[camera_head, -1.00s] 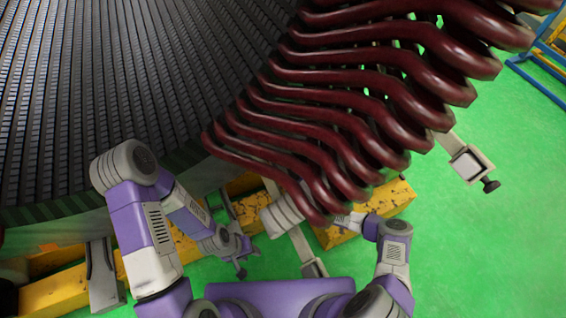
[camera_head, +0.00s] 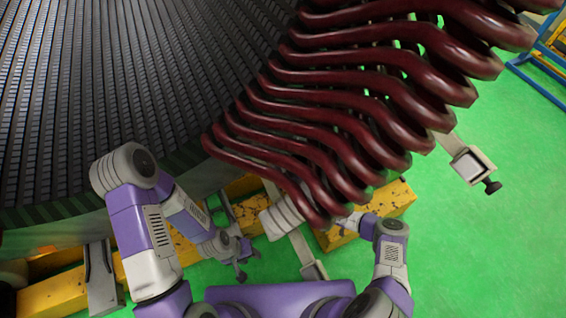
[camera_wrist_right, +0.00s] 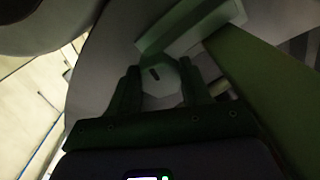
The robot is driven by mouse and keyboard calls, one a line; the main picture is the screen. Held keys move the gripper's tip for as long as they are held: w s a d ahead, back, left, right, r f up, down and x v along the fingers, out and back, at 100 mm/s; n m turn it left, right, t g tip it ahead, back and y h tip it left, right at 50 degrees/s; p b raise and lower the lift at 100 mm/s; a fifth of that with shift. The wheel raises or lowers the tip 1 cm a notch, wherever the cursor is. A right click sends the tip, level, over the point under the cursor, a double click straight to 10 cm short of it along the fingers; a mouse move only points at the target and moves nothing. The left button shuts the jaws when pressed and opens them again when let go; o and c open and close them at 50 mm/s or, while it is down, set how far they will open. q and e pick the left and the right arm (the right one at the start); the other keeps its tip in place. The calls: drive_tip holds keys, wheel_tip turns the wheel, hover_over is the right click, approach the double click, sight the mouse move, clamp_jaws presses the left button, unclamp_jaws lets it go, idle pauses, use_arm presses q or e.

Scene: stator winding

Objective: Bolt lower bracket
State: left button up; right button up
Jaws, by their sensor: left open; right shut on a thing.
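My left gripper (camera_head: 243,272) hangs open below the edge of the stator core, close to a grey bracket arm (camera_head: 227,207). Another grey bracket (camera_head: 308,258) stands below the coil ends, to the right of it. My right gripper is hidden under the coils in the head view. In the right wrist view, my right gripper (camera_wrist_right: 165,86) is shut on a pale block-like part (camera_wrist_right: 163,82) with a small dark slot. A grey-green bar (camera_wrist_right: 195,28) lies just beyond that part. The view is dark, and I cannot tell whether they touch.
The dark ribbed stator core (camera_head: 130,90) fills the upper left. Dark red coil ends (camera_head: 345,110) overhang the work area. Yellow worn beams (camera_head: 390,205) lie beneath. A grey bracket with a screw knob (camera_head: 470,165) juts out at right. Green floor (camera_head: 480,260) is clear at lower right.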

drive_tip(key=shift+m, duration=1.3)
drive_tip(key=o, duration=1.1)
drive_tip(key=shift+c, duration=0.2)
drive_tip(key=p+v, duration=0.2)
drive_tip(key=v, duration=0.5)
drive_tip(key=shift+s, duration=0.3)
drive_tip(key=shift+d, duration=0.1)
